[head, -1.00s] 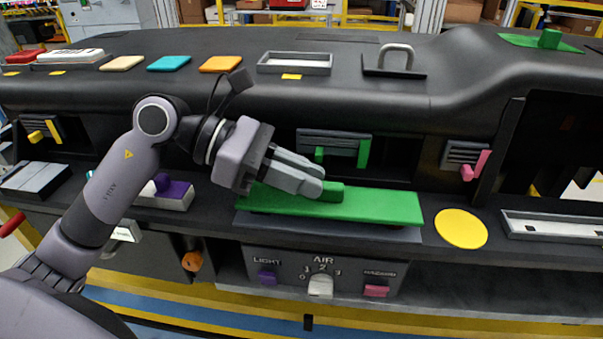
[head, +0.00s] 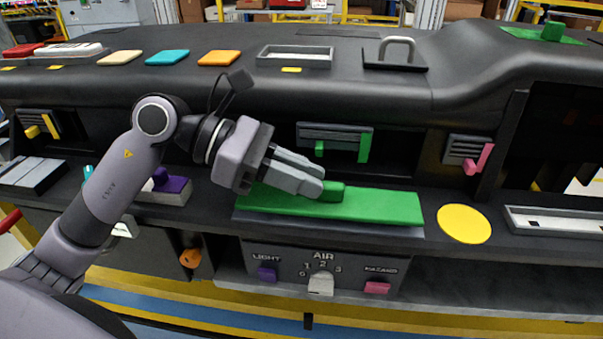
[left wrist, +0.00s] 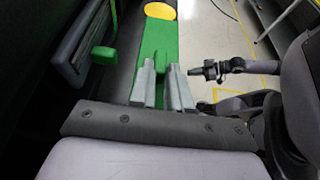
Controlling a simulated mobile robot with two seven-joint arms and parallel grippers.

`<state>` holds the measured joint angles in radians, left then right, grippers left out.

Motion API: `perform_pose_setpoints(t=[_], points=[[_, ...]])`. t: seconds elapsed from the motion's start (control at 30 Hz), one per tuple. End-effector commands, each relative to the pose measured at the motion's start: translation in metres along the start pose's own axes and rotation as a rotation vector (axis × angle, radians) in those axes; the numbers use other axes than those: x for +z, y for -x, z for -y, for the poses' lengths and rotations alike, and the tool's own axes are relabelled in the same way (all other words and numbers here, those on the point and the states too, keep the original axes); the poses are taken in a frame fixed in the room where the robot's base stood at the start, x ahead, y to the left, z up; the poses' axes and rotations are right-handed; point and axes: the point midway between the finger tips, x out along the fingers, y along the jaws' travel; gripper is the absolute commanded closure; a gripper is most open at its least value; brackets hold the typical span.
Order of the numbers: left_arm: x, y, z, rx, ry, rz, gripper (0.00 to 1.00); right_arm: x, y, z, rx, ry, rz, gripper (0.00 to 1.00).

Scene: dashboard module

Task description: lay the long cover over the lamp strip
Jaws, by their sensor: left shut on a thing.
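The long green cover (head: 375,208) is a flat bar with a raised green grip block (head: 332,192). It lies lengthwise along the front ledge, above or on a dark grey panel (head: 330,231); I cannot tell whether they touch. My left gripper (head: 318,182) is shut on the grip block. The left wrist view also shows the cover (left wrist: 158,40) between the grey fingers (left wrist: 161,85). A long pale strip in a frame (head: 560,222), possibly the lamp strip, lies at the ledge's right. In the left wrist view, a dark-ended arm part, perhaps my right gripper (left wrist: 208,70), is unclear.
A yellow disc (head: 464,224) lies between the cover and the pale strip. Vents with green (head: 364,148) and pink (head: 479,159) tabs stand behind the ledge. A switch panel (head: 322,268) is below. A shallow tray (head: 295,57) and metal handle (head: 397,50) are on top.

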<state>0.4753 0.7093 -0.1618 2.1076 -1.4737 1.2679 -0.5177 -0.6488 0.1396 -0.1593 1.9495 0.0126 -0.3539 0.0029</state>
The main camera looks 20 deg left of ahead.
Motion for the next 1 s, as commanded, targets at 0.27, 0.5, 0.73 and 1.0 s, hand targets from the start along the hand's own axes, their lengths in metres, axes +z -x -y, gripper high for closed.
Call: perform_pose_setpoints(t=[0.27, 0.5, 0.73, 1.0], points=[[-0.003, -0.001, 0.0, 0.0, 0.0, 0.001, 0.8, 0.003, -0.002, 0.0, 0.0, 0.0, 0.0, 1.0], [-0.002, -0.001, 0.0, 0.0, 0.0, 0.0, 0.53, 0.002, -0.002, 0.0, 0.0, 0.0, 0.0, 1.0], [-0.004, 0.005, -0.001, 0.001, 0.001, -0.002, 0.53, 0.004, -0.003, 0.0, 0.0, 0.0, 0.0, 1.0], [-0.005, 0.045, -0.001, 0.004, 0.0, -0.004, 0.53, 0.014, -0.01, 0.0, 0.0, 0.0, 0.0, 1.0]])
